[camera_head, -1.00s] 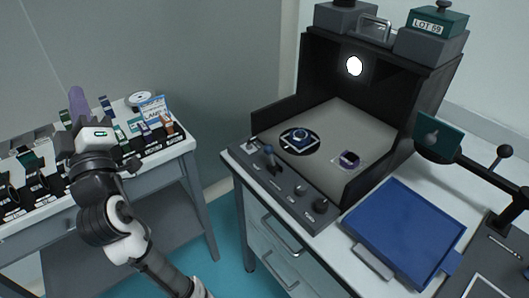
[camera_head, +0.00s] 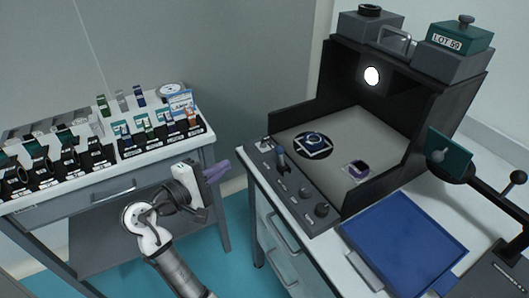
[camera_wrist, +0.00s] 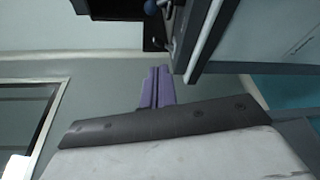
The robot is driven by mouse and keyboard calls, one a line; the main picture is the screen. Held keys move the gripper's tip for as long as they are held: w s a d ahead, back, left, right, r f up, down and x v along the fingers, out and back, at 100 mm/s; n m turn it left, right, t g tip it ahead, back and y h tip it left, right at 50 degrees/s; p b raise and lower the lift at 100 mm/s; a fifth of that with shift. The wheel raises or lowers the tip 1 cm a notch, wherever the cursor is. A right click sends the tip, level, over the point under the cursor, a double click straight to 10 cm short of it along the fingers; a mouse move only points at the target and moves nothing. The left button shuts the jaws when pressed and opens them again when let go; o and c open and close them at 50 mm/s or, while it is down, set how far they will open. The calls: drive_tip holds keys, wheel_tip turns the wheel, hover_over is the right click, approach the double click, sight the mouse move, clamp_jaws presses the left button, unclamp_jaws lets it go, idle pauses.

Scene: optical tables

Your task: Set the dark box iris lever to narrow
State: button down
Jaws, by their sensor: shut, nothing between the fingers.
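The dark box (camera_head: 421,125) is a black open-fronted enclosure on the right table, with a bright round opening (camera_head: 372,76) in its back wall.
Inside the dark box are a round black stage (camera_head: 314,146) and a purple-edged piece (camera_head: 357,171). A blue tray (camera_head: 405,244) and a dark arm with a teal plate (camera_head: 449,154) are to the right. The left table (camera_head: 110,172) holds several watches and stands.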

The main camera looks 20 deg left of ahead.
drive_tip(key=p, duration=0.3)
hover_over(264, 168)
drive_tip(key=a, duration=0.1)
drive_tip(key=shift+w+a, duration=0.1)
drive_tip(key=shift+w, duration=0.05)
drive_tip(key=shift+d, duration=0.4)
drive_tip(key=shift+b, duration=0.35)
drive_tip(key=shift+d+r, duration=0.1)
drive_tip(key=shift+r, duration=0.1)
drive_tip(key=shift+m, duration=0.4)
